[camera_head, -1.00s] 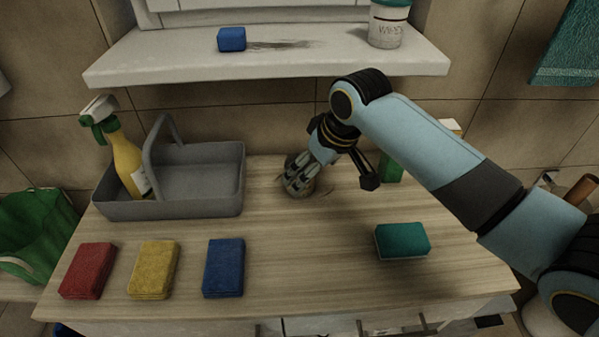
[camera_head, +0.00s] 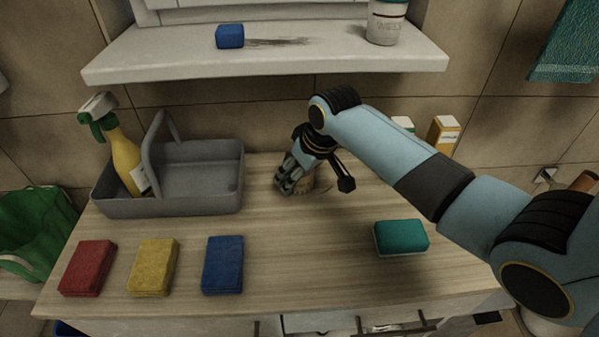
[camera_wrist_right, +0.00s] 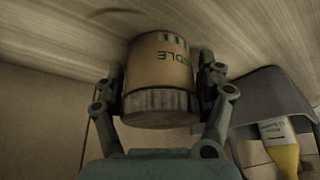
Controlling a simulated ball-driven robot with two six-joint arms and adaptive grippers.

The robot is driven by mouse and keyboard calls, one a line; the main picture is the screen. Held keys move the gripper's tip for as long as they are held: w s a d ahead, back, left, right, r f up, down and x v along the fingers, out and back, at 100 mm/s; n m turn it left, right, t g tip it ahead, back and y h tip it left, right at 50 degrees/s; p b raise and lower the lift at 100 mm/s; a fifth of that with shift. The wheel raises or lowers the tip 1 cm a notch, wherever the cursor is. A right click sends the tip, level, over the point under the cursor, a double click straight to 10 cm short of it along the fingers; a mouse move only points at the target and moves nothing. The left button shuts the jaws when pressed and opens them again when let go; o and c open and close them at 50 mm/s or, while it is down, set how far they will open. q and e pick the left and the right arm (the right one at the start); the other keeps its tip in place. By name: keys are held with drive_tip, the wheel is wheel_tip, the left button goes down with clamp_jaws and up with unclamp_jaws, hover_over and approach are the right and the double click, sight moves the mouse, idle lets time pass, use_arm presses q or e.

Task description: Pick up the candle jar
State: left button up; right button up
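The candle jar (camera_wrist_right: 160,75) has a tan label with dark lettering and a grey ribbed band at its near end in the right wrist view. In the head view it shows partly at the back middle of the wooden counter (camera_head: 330,270), largely covered by my right gripper (camera_head: 287,185). In the right wrist view my right gripper (camera_wrist_right: 161,85) has one finger on each side of the jar. The fingers are spread wide and very close to its sides; firm contact is not clear. The jar appears to rest on the counter. My left gripper is not in view.
A grey caddy (camera_head: 205,205) holding a yellow spray bottle (camera_head: 125,155) stands left of the jar. Red, yellow and blue sponges lie in front, and a teal sponge (camera_head: 400,237) lies right. Cartons (camera_head: 442,133) stand behind my right arm. A white shelf (camera_head: 270,60) overhangs the back.

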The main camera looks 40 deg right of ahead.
drive_tip(key=c, duration=0.9)
drive_tip(key=shift+o, duration=0.2)
